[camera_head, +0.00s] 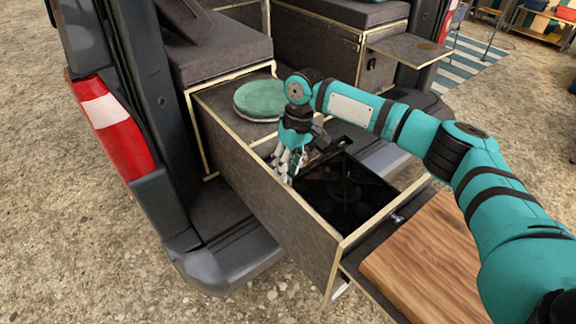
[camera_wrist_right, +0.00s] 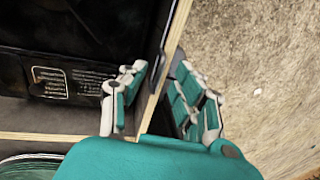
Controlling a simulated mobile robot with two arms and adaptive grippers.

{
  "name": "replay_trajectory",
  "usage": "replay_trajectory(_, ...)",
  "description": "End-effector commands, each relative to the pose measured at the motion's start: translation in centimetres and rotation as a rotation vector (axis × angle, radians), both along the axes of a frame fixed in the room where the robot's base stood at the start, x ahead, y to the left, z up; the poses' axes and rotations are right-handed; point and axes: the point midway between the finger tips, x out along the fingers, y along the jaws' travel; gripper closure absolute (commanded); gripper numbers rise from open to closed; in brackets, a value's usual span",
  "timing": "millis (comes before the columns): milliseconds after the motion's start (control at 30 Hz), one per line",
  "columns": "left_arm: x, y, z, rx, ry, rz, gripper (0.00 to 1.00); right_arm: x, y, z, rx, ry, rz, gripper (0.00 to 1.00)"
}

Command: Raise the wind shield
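A black camp stove (camera_head: 345,192) sits low inside the pulled-out drawer. It also shows in the right wrist view as dark panels with a white-printed label (camera_wrist_right: 65,86). I cannot clearly tell the wind shield apart from the other black parts. My right gripper (camera_head: 286,170) points down at the drawer's left wall. In the wrist view its fingers (camera_wrist_right: 160,72) are spread, with the wall's pale wooden edge (camera_wrist_right: 166,70) between them. One finger is inside the drawer and the others are outside it. No wind shield shows between the fingers. My left gripper is out of view.
The drawer (camera_head: 275,215) sticks out from the van's back. A green round lid or cushion (camera_head: 258,100) lies behind the stove compartment. A wooden board (camera_head: 432,262) lies at the front right. A red tail light (camera_head: 112,125) is at left. Gravel ground lies around.

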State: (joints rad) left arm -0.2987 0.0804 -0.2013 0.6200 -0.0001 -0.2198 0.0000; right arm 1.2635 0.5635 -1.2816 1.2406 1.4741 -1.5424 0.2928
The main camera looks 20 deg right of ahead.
Motion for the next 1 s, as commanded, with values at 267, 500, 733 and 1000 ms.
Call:
replay_trajectory(267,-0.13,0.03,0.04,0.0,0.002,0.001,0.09,-0.01,0.1,-0.4,0.001,-0.001,0.0,0.69)
replay_trajectory(500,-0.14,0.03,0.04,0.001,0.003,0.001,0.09,-0.01,0.09,-0.37,0.001,-0.001,0.001,0.93)
replay_trajectory(733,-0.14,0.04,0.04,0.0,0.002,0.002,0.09,-0.01,0.08,-0.36,0.0,-0.001,0.001,1.0)
replay_trajectory(1000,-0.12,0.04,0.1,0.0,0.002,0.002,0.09,0.01,0.07,-0.28,0.0,-0.001,0.0,1.0)
